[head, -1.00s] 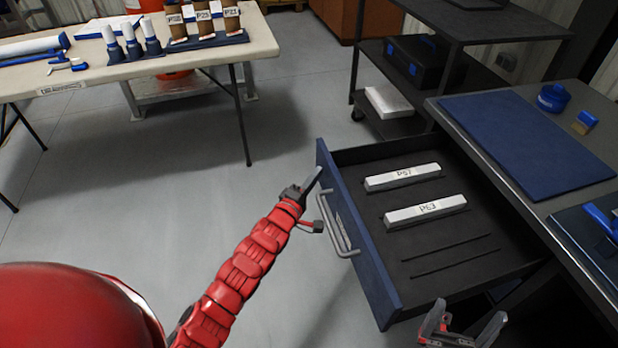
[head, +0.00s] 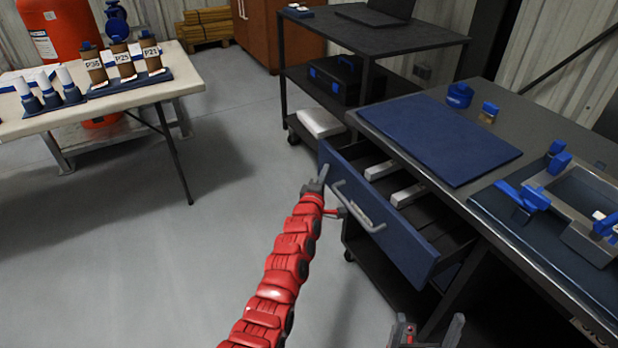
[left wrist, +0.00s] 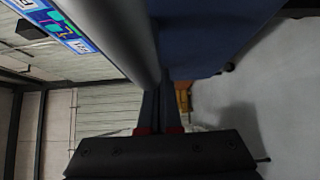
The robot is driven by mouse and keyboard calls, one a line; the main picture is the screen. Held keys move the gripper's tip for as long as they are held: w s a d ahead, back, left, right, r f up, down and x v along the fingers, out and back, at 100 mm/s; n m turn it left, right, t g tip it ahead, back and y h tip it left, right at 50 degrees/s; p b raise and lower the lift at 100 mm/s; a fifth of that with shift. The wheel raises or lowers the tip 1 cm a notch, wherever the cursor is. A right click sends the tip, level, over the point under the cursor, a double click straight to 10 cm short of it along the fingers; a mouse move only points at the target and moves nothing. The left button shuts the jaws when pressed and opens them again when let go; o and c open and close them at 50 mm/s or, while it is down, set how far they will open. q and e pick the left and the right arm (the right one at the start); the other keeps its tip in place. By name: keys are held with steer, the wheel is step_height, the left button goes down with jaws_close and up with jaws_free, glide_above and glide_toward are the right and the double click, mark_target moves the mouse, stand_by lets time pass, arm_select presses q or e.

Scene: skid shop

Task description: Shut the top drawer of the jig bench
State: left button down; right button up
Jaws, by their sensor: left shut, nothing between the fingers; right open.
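The top drawer (head: 375,222) of the jig bench (head: 545,125) has a blue front with a grey bar handle. It stands partly open, and two pale bars (head: 408,194) lie inside, partly under the bench top. My left gripper (head: 320,178) is shut and empty, at the far left end of the drawer front. It looks close against the front; I cannot tell if it touches. In the left wrist view the shut fingers (left wrist: 160,105) lie beside a grey rounded bar and the blue front. My right gripper (head: 430,328) is open below the drawer's near corner.
A blue mat (head: 440,137) and blue fixtures lie on the bench top. A dark shelf cart (head: 375,45) stands behind. A pale table (head: 100,107) with labelled parts stands at left. The floor between is clear.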

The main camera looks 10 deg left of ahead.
mark_target(339, 168)
arm_select(q)
steer(key=w+d, duration=0.1)
steer(key=d, duration=0.1)
steer(key=w+d+b, duration=0.1)
steer(key=d, duration=0.1)
steer(key=shift+w+d+f, duration=0.1)
steer(key=shift+w, duration=0.2)
steer(key=w+d+b, duration=0.1)
steer(key=d+b, duration=0.1)
steer(key=b, duration=0.1)
steer(key=w+d+b, duration=0.2)
steer(key=d+b, duration=0.1)
steer(key=w+d+b, duration=0.2)
steer(key=b, duration=0.1)
steer(key=shift+w+d+f, duration=0.1)
steer(key=shift+d+f, duration=0.1)
steer(key=shift+d, duration=0.1)
steer(key=shift+w+d+r+b, duration=0.15)
steer(key=shift+w+d+b, duration=0.3)
steer(key=shift+b, duration=0.25)
steer(key=shift+r, duration=0.15)
steer(key=shift+d+r, duration=0.15)
